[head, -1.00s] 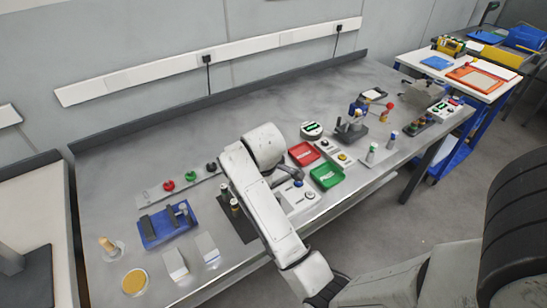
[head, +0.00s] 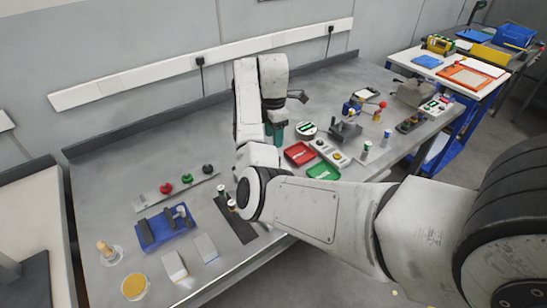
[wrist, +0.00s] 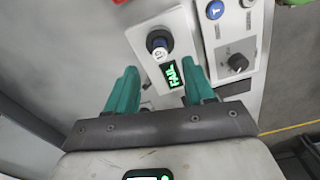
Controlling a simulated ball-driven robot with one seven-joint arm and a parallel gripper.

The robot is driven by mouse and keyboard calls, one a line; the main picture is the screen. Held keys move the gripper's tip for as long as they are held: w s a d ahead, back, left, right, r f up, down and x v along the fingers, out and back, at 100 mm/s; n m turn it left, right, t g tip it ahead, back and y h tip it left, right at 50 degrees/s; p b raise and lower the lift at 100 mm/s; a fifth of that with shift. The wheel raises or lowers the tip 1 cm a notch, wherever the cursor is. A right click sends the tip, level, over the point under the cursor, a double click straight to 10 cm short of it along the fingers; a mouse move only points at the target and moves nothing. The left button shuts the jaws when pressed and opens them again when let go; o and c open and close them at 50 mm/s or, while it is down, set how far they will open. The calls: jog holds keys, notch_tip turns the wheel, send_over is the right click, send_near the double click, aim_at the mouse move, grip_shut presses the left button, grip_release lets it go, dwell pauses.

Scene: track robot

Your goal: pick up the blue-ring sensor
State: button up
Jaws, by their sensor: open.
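In the wrist view a small upright sensor (wrist: 158,43) with a dark body, a white top and a bluish band stands in a white tester whose green display (wrist: 172,75) reads FAIL. My gripper (wrist: 159,68) has two teal fingers spread apart with nothing between them; the sensor shows beyond the fingertips. In the head view my gripper (head: 276,135) hangs over the bench behind my arm, and that tester cannot be made out. Another small sensor with a blue top (head: 388,136) stands at the right of the bench.
A panel with a blue button (wrist: 215,10) and black knob (wrist: 237,63) lies right of the tester. The head view shows a red tray (head: 299,154), a green tray (head: 323,172), a blue fixture (head: 152,233) and a green-topped sensor (head: 366,148). The bench's back left is clear.

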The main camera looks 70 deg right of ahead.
jog(key=shift+f+p, duration=0.55)
jog(key=shift+f, duration=3.1)
grip_shut()
